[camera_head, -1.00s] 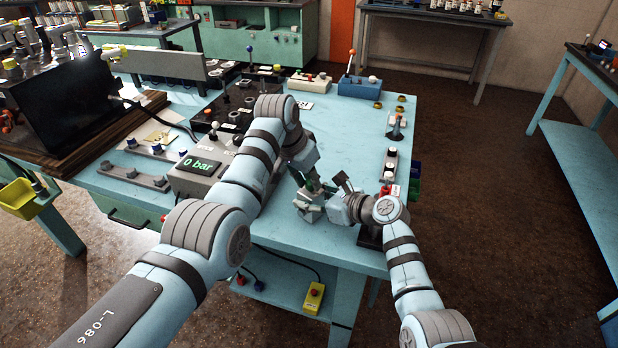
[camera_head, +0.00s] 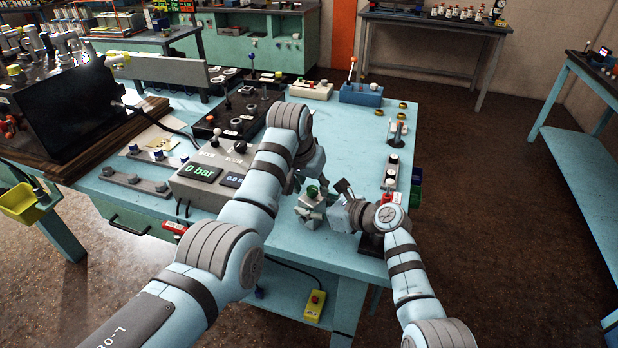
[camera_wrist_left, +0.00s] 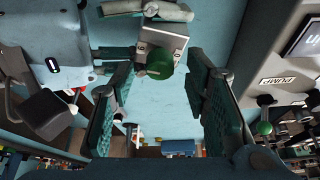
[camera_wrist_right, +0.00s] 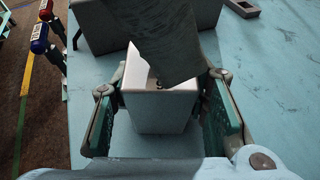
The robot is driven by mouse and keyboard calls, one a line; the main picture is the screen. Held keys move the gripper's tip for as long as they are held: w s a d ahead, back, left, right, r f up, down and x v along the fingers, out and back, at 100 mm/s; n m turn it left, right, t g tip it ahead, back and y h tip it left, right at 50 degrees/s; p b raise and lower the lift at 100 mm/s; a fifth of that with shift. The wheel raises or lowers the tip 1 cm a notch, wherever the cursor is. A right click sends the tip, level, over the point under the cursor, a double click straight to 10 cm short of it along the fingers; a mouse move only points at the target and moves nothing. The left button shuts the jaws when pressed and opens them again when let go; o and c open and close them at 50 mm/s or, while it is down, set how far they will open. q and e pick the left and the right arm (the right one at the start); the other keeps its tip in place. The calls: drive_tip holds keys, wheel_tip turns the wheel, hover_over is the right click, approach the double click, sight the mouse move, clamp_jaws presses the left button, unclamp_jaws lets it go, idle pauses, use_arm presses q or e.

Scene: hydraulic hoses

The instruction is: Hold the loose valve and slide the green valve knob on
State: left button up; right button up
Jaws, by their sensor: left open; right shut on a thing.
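The loose valve (camera_head: 309,209) is a pale grey block with fittings, held over the front part of the bench. The green valve knob (camera_head: 313,191) shows at its upper side; in the left wrist view the knob (camera_wrist_left: 160,65) sits against the valve's silver block (camera_wrist_left: 161,43). How far it is seated I cannot tell. My left gripper (camera_head: 324,184) is open, its fingers apart on either side of the knob with gaps. My right gripper (camera_wrist_right: 163,100) is shut on the pale valve block (camera_wrist_right: 158,110). A dark grey part covers its upper portion in the right wrist view.
The grey pressure box (camera_head: 190,190) reading 0 bar stands left of my left arm. A black valve panel (camera_head: 238,115) lies behind it. Red, green and blue items (camera_head: 414,185) hang at the right bench edge. The bench's middle right (camera_head: 350,140) is clear.

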drive_tip(key=o, duration=1.5)
use_arm(q)
drive_tip(key=v, duration=1.1)
drive_tip(key=shift+r, duration=0.2)
use_arm(e)
drive_tip(key=shift+o, duration=0.2)
use_arm(q)
drive_tip(key=shift+s, duration=0.15)
